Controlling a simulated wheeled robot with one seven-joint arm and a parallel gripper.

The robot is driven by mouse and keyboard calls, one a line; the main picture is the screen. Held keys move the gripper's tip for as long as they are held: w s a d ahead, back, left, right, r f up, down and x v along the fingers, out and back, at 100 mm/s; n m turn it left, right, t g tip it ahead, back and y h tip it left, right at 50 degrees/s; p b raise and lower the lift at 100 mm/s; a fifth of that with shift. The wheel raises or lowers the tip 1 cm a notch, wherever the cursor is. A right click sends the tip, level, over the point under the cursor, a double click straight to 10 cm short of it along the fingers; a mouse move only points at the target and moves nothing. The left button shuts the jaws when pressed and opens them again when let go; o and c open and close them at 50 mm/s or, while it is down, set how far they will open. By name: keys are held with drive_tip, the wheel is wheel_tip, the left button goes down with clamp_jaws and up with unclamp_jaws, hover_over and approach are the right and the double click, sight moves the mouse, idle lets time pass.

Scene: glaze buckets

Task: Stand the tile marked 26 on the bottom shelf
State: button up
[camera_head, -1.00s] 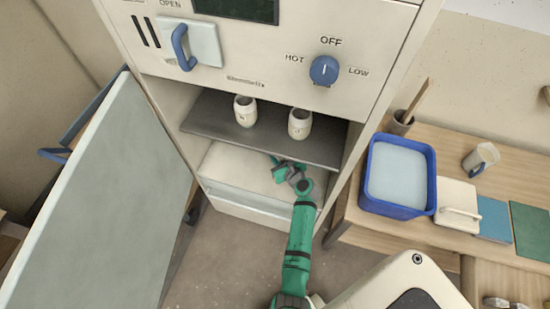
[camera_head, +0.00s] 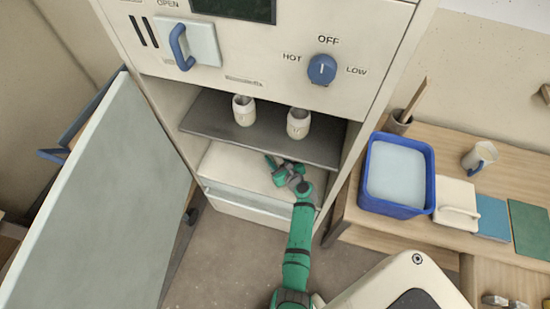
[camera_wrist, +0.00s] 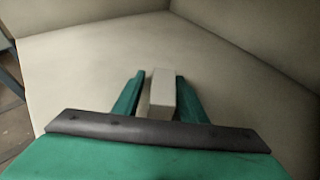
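A pale tile (camera_wrist: 162,92) stands upright on the cream bottom shelf (camera_head: 230,165) of the open kiln cabinet. In the wrist view it is seen nearly edge-on between my gripper's two green fingers; no number shows. My gripper (camera_wrist: 160,90) is open around the tile, with a narrow gap on the left; the right finger is close to the tile, and I cannot tell if it touches. In the head view my gripper (camera_head: 284,172) reaches in under the dark upper shelf (camera_head: 215,125). The tile cannot be made out there.
Two pale cups (camera_head: 243,110) (camera_head: 298,123) stand on the upper shelf, above my gripper. The cabinet door (camera_head: 100,200) hangs open at left. At right a bench holds a blue bucket (camera_head: 428,190) and other items. The bottom shelf left of my gripper is clear.

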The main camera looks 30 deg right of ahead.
sight(282, 166)
drive_tip(key=v, duration=1.2)
idle(0.4)
drive_tip(key=s+a+f+n+g+h, duration=0.1)
drive_tip(key=s+a+n, duration=0.65)
drive_tip(key=a, duration=0.25)
drive_tip(key=s+a+f+n+g, duration=0.1)
drive_tip(key=s+a+n, duration=0.5)
drive_tip(key=a+n, duration=0.3)
drive_tip(key=s+a+r+n+t, duration=0.1)
drive_tip(key=s+a+r+n, duration=0.3)
drive_tip(key=r+n, duration=0.2)
drive_tip(key=s+a+r+n+t+y, duration=0.1)
drive_tip(key=s+a+r+n, duration=0.3)
drive_tip(key=r+n, duration=0.3)
drive_tip(key=s+a+r+n+t+y, duration=0.1)
drive_tip(key=s+a+r+n, duration=0.4)
drive_tip(key=r, duration=0.5)
drive_tip(key=shift+s+r+n+t, duration=0.25)
drive_tip(key=shift+s+n+t, duration=0.25)
drive_tip(key=shift+n, duration=0.65)
drive_tip(key=shift+c, duration=0.9)
